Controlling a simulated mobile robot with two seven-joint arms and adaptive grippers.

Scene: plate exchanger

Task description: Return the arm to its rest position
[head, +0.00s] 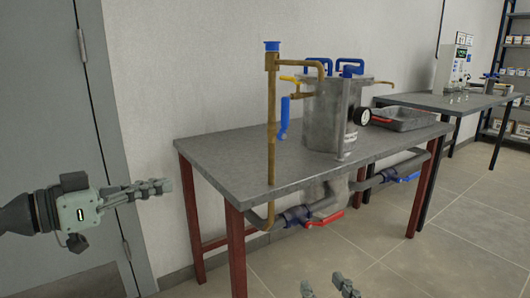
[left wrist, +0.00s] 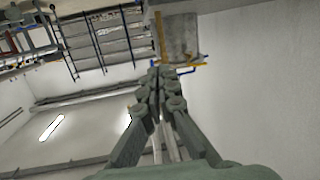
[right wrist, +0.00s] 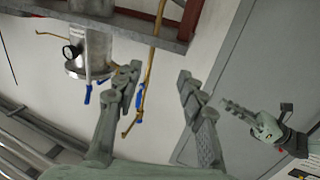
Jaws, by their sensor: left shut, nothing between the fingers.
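My left gripper (head: 158,188) reaches in from the left in the head view, in front of the wall and left of the table, touching nothing. Its fingers are together and empty; they also show closed in the left wrist view (left wrist: 160,85). My right gripper (head: 330,287) shows only its fingertips at the bottom edge of the head view, in front of the table. In the right wrist view its fingers (right wrist: 160,85) stand wide apart with nothing gripped between them. My left gripper also appears at the right of that view.
A grey table (head: 230,172) with red legs carries the metal plate exchanger (head: 325,115), brass pipes (head: 271,130) and a grey tray (head: 405,122). Pipes with a red valve handle (head: 323,219) hang below. A door (head: 50,120) stands left. A second table (head: 440,101) is behind. Floor in front is clear.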

